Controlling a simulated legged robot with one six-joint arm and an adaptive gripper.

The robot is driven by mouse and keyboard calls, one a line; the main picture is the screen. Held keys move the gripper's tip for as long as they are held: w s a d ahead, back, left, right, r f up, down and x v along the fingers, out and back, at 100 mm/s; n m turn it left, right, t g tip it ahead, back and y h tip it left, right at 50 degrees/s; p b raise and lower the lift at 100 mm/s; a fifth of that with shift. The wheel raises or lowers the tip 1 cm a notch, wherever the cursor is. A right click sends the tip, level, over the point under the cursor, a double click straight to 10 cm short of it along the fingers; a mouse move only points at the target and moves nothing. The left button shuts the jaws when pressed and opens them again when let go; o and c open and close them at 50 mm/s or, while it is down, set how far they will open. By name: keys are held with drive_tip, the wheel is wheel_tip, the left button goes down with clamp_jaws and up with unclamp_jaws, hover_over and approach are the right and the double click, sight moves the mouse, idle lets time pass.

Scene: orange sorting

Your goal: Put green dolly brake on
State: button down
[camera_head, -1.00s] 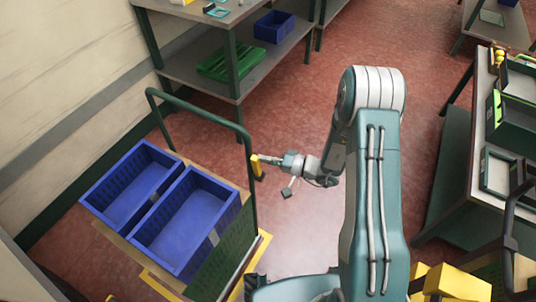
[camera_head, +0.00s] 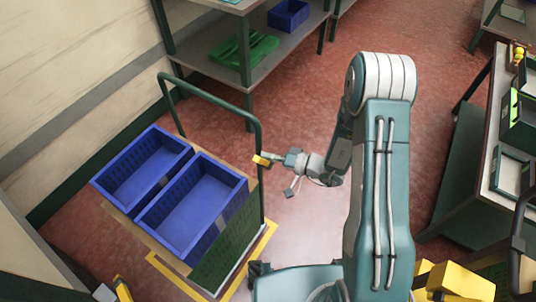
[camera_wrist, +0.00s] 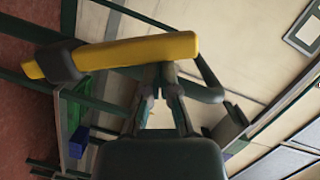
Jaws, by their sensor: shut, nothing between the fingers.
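The green dolly (camera_head: 226,243) stands at the left in the head view, with a tall green tube handle. A yellow brake lever (camera_head: 261,160) sits on the handle's near upright and lies tilted, close to level. In the wrist view the yellow lever (camera_wrist: 140,51) crosses the upper left, with a dark collar around a green tube. My gripper (camera_head: 273,159) is at the lever. In the wrist view my gripper (camera_wrist: 165,73) is shut with nothing between its fingers. Its fingertips are at the lever's lower edge; I cannot tell whether they touch it.
Two blue crates (camera_head: 146,166) (camera_head: 196,203) sit on the dolly. A yellow floor marking (camera_head: 263,240) runs around the dolly. A shelf (camera_head: 228,70) with a green crate (camera_head: 243,55) stands behind. A workbench (camera_head: 482,165) is at the right. Red floor is clear between them.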

drive_tip(key=d+r, duration=0.3)
drive_tip(key=d, duration=0.8)
drive_tip(key=shift+s+d, duration=0.15)
drive_tip(key=shift+s, duration=0.2)
